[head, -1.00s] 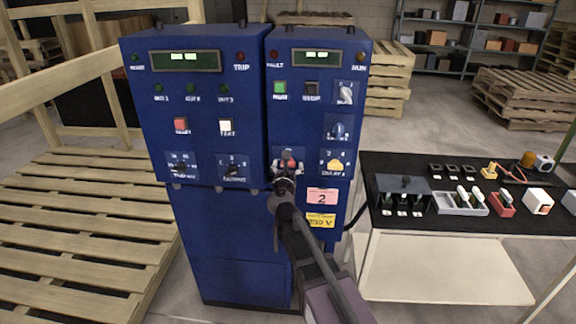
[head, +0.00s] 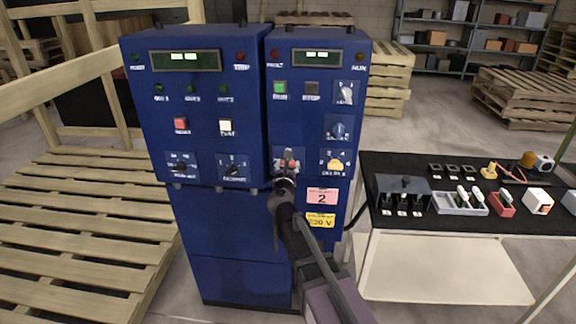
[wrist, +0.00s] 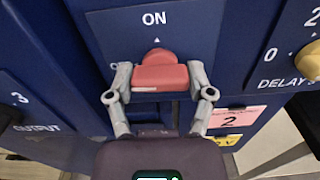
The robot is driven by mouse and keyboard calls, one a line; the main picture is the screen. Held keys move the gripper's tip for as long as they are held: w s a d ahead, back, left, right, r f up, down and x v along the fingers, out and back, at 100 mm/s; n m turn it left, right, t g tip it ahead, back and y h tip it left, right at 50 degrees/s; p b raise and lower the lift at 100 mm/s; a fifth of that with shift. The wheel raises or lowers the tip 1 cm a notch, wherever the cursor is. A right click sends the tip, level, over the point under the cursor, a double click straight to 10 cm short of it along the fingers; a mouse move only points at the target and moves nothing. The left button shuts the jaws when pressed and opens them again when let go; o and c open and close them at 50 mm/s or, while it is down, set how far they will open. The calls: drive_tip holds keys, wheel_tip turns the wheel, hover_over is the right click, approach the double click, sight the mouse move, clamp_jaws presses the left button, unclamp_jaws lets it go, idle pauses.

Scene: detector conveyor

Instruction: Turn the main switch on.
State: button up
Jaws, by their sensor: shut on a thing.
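The main switch is a red handle (wrist: 160,76) on the blue panel. In the wrist view its rounded end points up toward the small triangle under the word ON. My gripper (wrist: 160,80) has one grey finger on each side of the handle and is shut on it. In the head view my gripper (head: 287,168) is at the lower left of the right cabinet (head: 298,120), and it partly hides the red handle. The lower part of the switch plate is hidden behind my gripper in the wrist view.
A yellow knob (head: 336,162) sits just right of the switch, with a pink label (head: 321,196) below. The left cabinet (head: 200,105) stands close beside. A black-topped table (head: 460,218) with several parts is on the right; wooden pallets (head: 85,235) are on the left.

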drive_tip(key=m, duration=0.4)
drive_tip(key=shift+w, duration=0.1)
drive_tip(key=m, duration=1.3)
drive_tip(key=shift+a, duration=0.1)
drive_tip(key=shift+m, duration=0.3)
drive_tip(key=o, duration=1.1)
